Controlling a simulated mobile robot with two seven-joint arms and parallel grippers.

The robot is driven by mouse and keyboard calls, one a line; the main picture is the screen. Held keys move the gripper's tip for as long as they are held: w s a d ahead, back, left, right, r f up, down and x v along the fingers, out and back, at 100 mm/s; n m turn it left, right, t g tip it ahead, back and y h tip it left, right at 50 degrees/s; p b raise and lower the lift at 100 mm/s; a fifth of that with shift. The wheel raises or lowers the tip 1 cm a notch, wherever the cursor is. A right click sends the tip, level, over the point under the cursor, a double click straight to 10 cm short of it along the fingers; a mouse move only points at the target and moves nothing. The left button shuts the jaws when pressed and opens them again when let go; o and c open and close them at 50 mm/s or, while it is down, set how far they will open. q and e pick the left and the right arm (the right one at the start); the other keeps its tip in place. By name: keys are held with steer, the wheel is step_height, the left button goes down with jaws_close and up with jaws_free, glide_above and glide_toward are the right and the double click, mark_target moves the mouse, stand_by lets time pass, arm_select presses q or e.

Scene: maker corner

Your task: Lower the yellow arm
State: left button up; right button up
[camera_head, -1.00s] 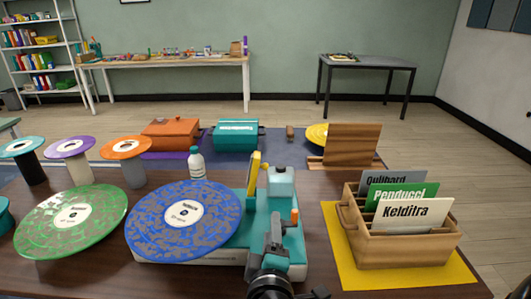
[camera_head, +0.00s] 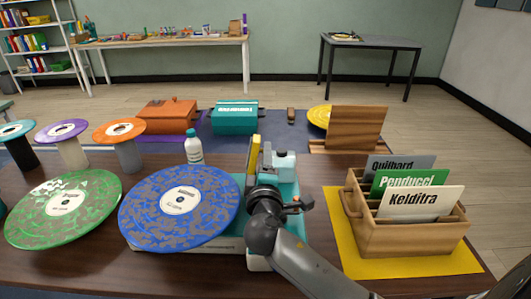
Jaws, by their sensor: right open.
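The yellow arm (camera_head: 254,153) stands raised and tilted on the teal turntable (camera_head: 289,187), beside the blue speckled record (camera_head: 178,205) on its left. My right gripper (camera_head: 262,168) is open over the turntable, coming in from the lower right. Its dark fingers are close by the yellow arm's lower part; I cannot tell whether they touch it. My gripper and wrist hide the arm's base and much of the turntable's right side. My left gripper is not in view.
A green record (camera_head: 64,208) lies left of the turntable. A white bottle (camera_head: 194,148) stands behind it. A wooden crate (camera_head: 408,236) with labelled cards sits on a yellow mat (camera_head: 350,262) at right. Several discs on stands are at the back left.

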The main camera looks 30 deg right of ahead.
steer(key=shift+x, duration=1.8)
steer(key=shift+c, duration=0.2)
jaws_close()
